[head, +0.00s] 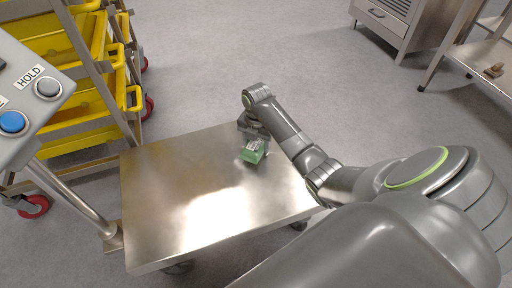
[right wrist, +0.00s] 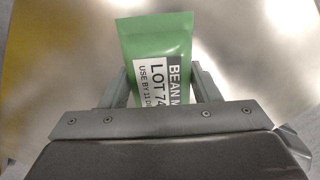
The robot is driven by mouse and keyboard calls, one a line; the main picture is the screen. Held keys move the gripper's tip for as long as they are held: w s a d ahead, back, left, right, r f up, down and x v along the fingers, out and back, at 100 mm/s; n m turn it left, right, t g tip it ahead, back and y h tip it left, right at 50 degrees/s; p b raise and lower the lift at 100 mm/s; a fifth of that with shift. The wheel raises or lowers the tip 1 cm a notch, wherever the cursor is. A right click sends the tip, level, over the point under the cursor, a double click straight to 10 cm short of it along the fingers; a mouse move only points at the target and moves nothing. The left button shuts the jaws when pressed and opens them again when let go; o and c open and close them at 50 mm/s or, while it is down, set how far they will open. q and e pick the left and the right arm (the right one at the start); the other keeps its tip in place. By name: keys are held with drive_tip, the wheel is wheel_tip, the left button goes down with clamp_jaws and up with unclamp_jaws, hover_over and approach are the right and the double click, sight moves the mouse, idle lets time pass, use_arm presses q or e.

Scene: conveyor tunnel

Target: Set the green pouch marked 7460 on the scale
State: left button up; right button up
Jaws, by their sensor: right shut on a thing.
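A green pouch (head: 252,153) with a white label shows near the far right corner of the steel table top (head: 160,215). In the right wrist view the green pouch (right wrist: 156,42) reads "BEAN M", "LOT 74" and "USE BY 11"; the rest of the lot number is hidden by the gripper. My right gripper (head: 255,141) is shut on the pouch; its two fingers also show on either side of the pouch in the right wrist view (right wrist: 160,88). I cannot tell whether the pouch touches the table top. My left gripper is out of view.
A rack with yellow bins (head: 75,90) stands at the upper left. A control panel (head: 30,95) with a blue button and a HOLD button is at the left edge. A steel cabinet (head: 385,20) and a shelf with a small brown item (head: 494,71) stand at the upper right. Most of the table top is bare.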

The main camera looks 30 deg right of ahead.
drive_tip(key=shift+f, duration=0.5)
drive_tip(key=shift+r, duration=0.15)
drive_tip(key=o, duration=1.4)
